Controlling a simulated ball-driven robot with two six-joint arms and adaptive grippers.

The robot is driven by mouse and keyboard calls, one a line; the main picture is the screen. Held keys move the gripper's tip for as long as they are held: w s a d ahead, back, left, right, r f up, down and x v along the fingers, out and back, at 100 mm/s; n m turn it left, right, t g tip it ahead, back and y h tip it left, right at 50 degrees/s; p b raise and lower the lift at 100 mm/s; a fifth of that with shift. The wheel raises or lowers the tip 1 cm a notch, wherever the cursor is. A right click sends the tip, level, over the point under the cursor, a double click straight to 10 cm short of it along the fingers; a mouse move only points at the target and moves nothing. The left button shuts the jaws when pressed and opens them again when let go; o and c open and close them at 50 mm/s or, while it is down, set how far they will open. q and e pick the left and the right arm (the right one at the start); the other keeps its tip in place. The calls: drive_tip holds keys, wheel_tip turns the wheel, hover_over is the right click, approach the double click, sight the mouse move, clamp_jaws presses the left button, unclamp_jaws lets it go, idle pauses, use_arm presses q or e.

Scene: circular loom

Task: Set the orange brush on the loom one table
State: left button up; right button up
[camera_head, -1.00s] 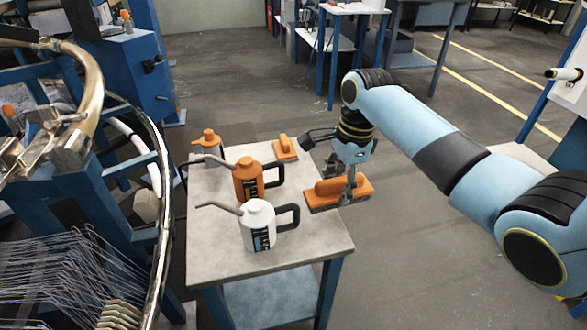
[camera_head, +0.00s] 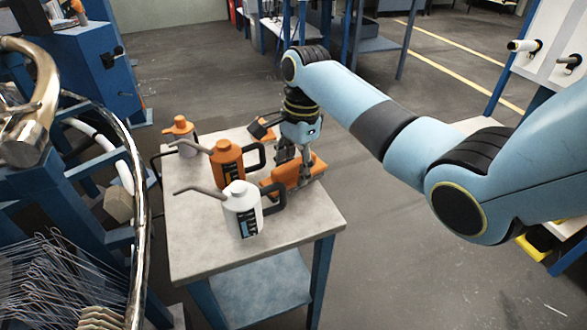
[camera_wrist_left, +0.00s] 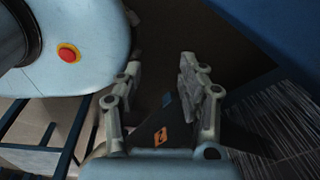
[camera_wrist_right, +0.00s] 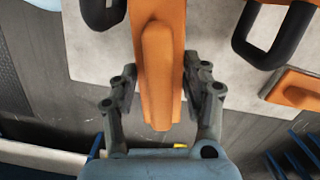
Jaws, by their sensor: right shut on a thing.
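The orange brush (camera_head: 313,167), a block with a raised grip and a dark underside, is held in my right gripper (camera_head: 293,160). The right wrist view shows the fingers on both sides of the brush's grip (camera_wrist_right: 158,70). The brush is at the right edge of the small table (camera_head: 195,232), behind the white oil can's handle. I cannot tell whether it touches the grey top. A second orange brush (camera_wrist_right: 297,88) lies on the table, partly hidden by my right gripper in the head view. My left gripper (camera_wrist_left: 163,72) is open and empty, seen only in the left wrist view.
A white oil can (camera_head: 241,205), an orange oil can (camera_head: 228,160) and a white can with orange top (camera_head: 181,135) stand on the table. The loom's curved metal rim (camera_head: 140,200) is close on the left. The table's front is clear.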

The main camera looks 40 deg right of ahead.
sight(300, 159)
drive_tip(key=shift+f, duration=0.4)
drive_tip(key=shift+f, duration=0.2)
drive_tip(key=o, duration=1.4)
drive_tip(key=r, duration=0.4)
drive_tip(key=d+r, duration=0.1)
drive_tip(key=r, duration=0.6)
drive_tip(key=shift+d+r, duration=0.25)
drive_tip(key=shift+r, duration=0.15)
